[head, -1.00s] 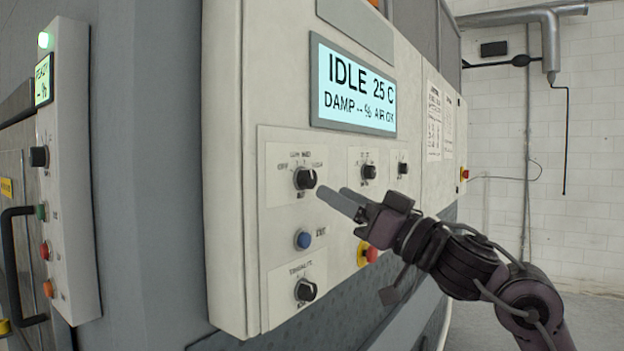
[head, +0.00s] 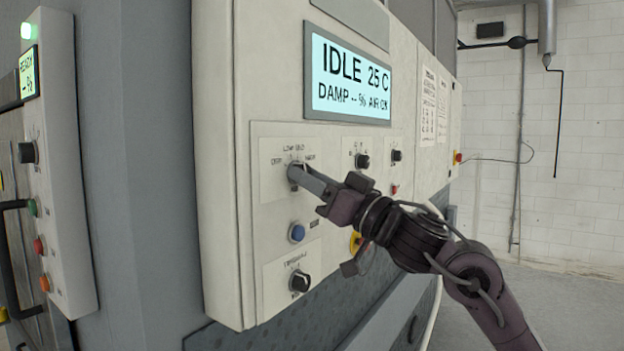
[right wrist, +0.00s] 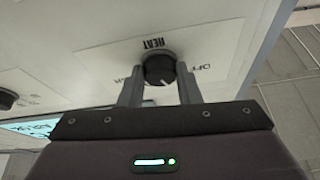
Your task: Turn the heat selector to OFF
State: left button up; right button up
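The heat selector is a black round knob (head: 294,171) on a white plate in the upper left of the control panel. My right gripper (head: 298,170) is at it and partly covers it. In the right wrist view the heat selector (right wrist: 160,70) sits between the two fingertips, one on each side, with hardly any gap. I cannot tell whether they press on it. Its white pointer line points down and slightly right in that view. The OFF print (right wrist: 203,68) is to the knob's right there, and the HEAT print is above it. My left gripper is not in view.
The display (head: 348,80) above reads IDLE 25 C. A blue button (head: 297,232) and another black knob (head: 299,281) are below the heat selector. More small knobs (head: 362,161) are to its right. A side panel with buttons (head: 55,170) stands at left.

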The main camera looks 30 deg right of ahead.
jog(key=shift+c, duration=1.3)
jog(key=shift+n, duration=0.4)
jog(key=shift+w+d+r+n+g+y+b, duration=0.15)
jog(key=shift+n+g+y, duration=0.55)
jog(key=shift+n, duration=1.05)
jog(key=shift+s+f+n+g+y+b, duration=0.15)
jog(key=shift+n+g+y, duration=0.55)
jog(key=shift+n, duration=1)
jog(key=shift+w+d+r+n+g+y+b, duration=0.15)
jog(key=shift+n+g+y, duration=0.25)
jog(key=shift+n+y, duration=0.95)
jog(key=shift+n+h, duration=0.45)
jog(key=shift+n, duration=0.25)
jog(key=o, duration=1)
